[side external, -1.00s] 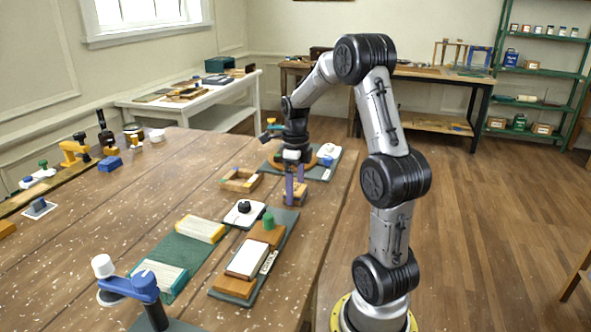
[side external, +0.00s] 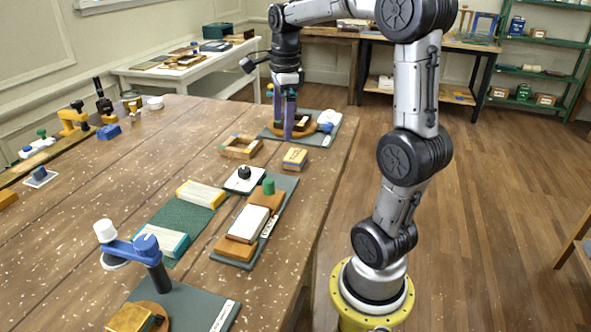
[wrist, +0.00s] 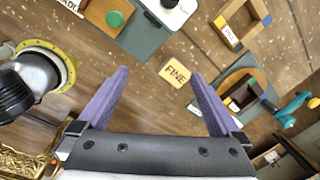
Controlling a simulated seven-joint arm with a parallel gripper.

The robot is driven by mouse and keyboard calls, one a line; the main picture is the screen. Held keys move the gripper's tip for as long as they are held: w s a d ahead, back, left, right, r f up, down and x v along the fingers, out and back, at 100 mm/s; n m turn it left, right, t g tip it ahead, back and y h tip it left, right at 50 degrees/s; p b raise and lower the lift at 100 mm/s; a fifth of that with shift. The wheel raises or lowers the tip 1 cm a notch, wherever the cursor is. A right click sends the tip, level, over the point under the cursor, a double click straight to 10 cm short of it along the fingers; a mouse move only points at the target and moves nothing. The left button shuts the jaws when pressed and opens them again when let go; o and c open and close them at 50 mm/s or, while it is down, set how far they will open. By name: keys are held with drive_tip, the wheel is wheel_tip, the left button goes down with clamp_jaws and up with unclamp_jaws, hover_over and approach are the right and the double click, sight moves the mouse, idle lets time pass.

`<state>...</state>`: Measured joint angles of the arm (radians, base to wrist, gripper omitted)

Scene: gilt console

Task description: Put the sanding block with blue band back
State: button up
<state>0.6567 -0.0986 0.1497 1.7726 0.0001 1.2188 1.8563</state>
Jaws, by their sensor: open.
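A small wooden block (side external: 295,159) with a pale yellow top lies on the bare table near its right edge. In the wrist view this block (wrist: 175,72) reads FINE and shows between my fingertips, apart from them and below. I cannot make out a blue band on it. An open wooden frame (side external: 229,151) with small blue and yellow parts sits just left of it; it also shows in the wrist view (wrist: 236,40). My gripper (side external: 288,137) is open and empty, raised above the table, its purple fingers overlapping the round wooden stand behind.
A grey board (side external: 270,135) with the round wooden stand lies at the back. Nearer are a white plate with a black knob (side external: 244,179), a sharpening stone (side external: 248,224), a green mat (side external: 190,225) and a blue-armed stand (side external: 146,250).

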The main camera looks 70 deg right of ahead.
drive_tip(key=s+a+f+n+t, duration=0.1)
drive_tip(key=s+a+n, duration=0.4)
drive_tip(key=a+n, duration=0.5)
drive_tip(key=s+a+f+n+t, duration=0.2)
drive_tip(key=a+n, duration=0.8)
drive_tip(key=n, duration=0.8)
drive_tip(key=shift+s+n+t+y, duration=0.4)
drive_tip(key=shift+s+t, duration=0.4)
drive_tip(key=shift+s, duration=0.55)
